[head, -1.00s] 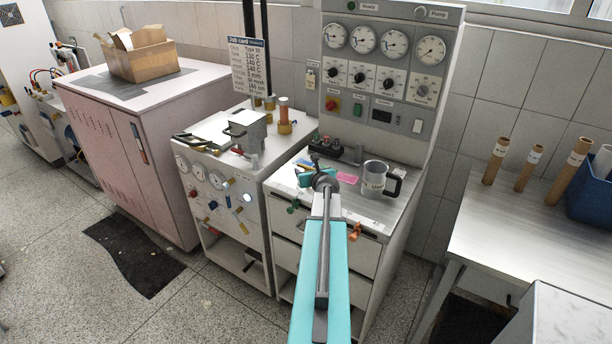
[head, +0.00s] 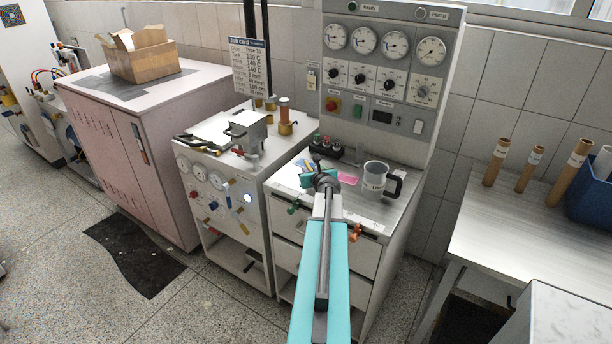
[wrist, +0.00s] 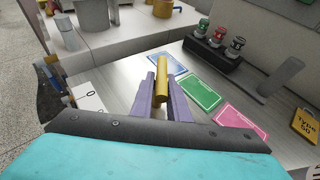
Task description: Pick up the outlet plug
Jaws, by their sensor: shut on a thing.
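The outlet plug (wrist: 162,78), a brass-coloured cylinder, stands between the two purple fingers of my gripper (wrist: 163,98) in the wrist view. The fingers are shut on it, and its top end sticks out beyond them. Behind it is the pale worktop; I cannot tell whether its lower end touches anything. In the head view my gripper (head: 314,168) is over the left part of the worktop below the gauge panel, mostly hidden by my own arm.
Blue (wrist: 170,65), green (wrist: 199,91) and pink (wrist: 240,122) cards lie on the worktop. A black block with coloured knobs (wrist: 214,48) stands behind them. A grey mug (head: 374,180) stands to the right. The gauge panel (head: 385,80) rises behind.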

